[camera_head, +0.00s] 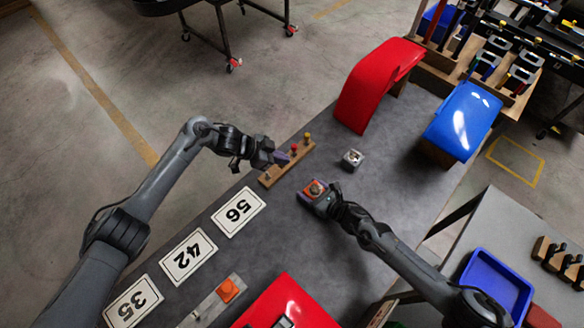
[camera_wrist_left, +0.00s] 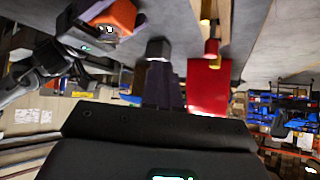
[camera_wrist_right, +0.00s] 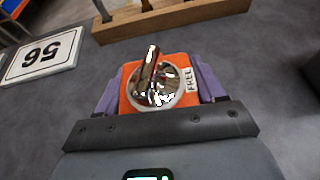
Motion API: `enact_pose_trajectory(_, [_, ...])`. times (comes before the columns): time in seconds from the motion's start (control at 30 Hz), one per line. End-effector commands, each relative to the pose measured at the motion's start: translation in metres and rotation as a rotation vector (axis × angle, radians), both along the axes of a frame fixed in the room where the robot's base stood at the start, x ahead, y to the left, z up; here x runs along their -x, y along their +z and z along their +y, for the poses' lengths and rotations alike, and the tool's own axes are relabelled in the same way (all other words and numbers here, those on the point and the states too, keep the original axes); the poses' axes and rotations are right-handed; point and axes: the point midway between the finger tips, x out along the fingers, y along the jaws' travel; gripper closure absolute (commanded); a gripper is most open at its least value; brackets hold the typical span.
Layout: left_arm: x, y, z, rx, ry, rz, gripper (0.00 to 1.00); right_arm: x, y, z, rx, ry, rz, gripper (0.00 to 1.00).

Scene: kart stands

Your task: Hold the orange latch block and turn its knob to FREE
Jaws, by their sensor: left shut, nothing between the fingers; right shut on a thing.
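The orange latch block (camera_head: 316,186) is in my right gripper (camera_head: 313,190), just above or on the grey table; I cannot tell which. In the right wrist view the purple fingers clasp the block (camera_wrist_right: 128,99) on both sides. Its shiny metal knob (camera_wrist_right: 153,88) has a bar pointing up, away from the wrist. The FREE label (camera_wrist_right: 189,80) is right of the knob, so the bar does not point at it. My left gripper (camera_head: 280,157) is shut and empty beside the wooden peg rack, apart from the block. Its dark fingers (camera_wrist_left: 163,85) show in the left wrist view.
The wooden rack (camera_head: 271,178) holds red and yellow-topped pegs. A small grey block (camera_head: 352,158) stands right of it. Number cards (camera_head: 238,212) lie along the left edge. Red (camera_head: 372,85) and blue (camera_head: 463,121) curved panels stand at the back. A board with an orange piece (camera_head: 227,290) lies in front.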

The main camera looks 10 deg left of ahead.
Motion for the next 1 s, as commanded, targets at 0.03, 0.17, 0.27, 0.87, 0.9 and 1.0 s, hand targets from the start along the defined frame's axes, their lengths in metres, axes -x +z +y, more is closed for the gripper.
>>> enact_pose_trajectory(0.03, [-0.002,0.005,0.005,0.000,0.001,-0.001,1.00,0.000,0.001,0.001,-0.001,0.001,0.000,0.69])
enact_pose_trajectory(0.17, [-0.005,0.012,0.011,0.000,0.004,-0.001,0.85,0.000,0.001,0.001,-0.002,0.001,-0.001,0.69])
enact_pose_trajectory(0.27, [-0.010,0.014,0.010,-0.007,0.024,-0.003,0.69,0.000,0.001,0.001,-0.002,0.001,-0.001,0.69])
enact_pose_trajectory(0.87, [-0.073,0.044,-0.068,-0.105,0.859,0.167,0.64,0.000,0.001,0.001,-0.002,0.002,-0.001,0.69])
enact_pose_trajectory(0.9, [-0.070,0.047,-0.071,-0.106,0.940,0.209,0.64,0.000,0.001,0.001,-0.002,0.002,-0.001,0.69])
enact_pose_trajectory(1.0, [-0.056,0.052,-0.078,-0.113,1.131,0.330,0.64,0.000,0.001,0.001,-0.002,0.002,-0.001,0.69])
